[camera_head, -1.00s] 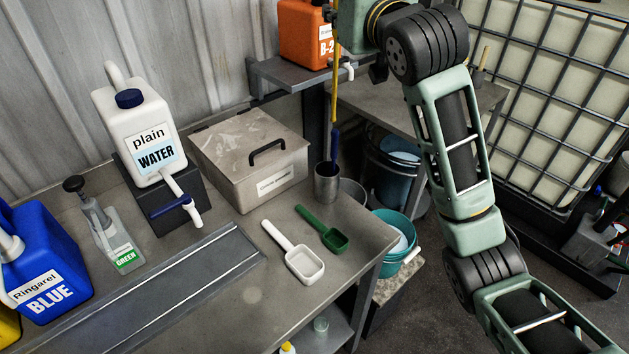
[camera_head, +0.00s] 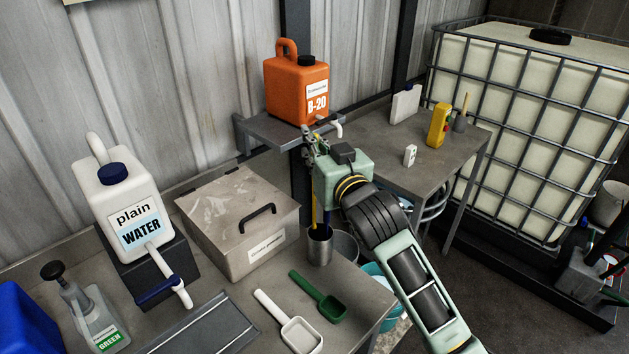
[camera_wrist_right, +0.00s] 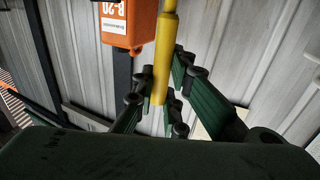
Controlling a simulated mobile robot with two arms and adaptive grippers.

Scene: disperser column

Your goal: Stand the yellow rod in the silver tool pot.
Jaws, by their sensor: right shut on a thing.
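The silver tool pot (camera_head: 320,247) stands upright on the bench, beside the lidded metal box. My right gripper (camera_head: 314,158) is above the pot and shut on the yellow rod (camera_head: 316,192). In the right wrist view the yellow rod (camera_wrist_right: 163,60) passes between the dark green fingers (camera_wrist_right: 155,101). My left gripper is out of view.
The orange B-20 container (camera_head: 297,88) sits on a shelf (camera_head: 270,130) just above my right gripper, its white tap close by. The metal box (camera_head: 235,225) is left of the pot. Green (camera_head: 320,296) and white (camera_head: 290,322) scoops lie in front.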

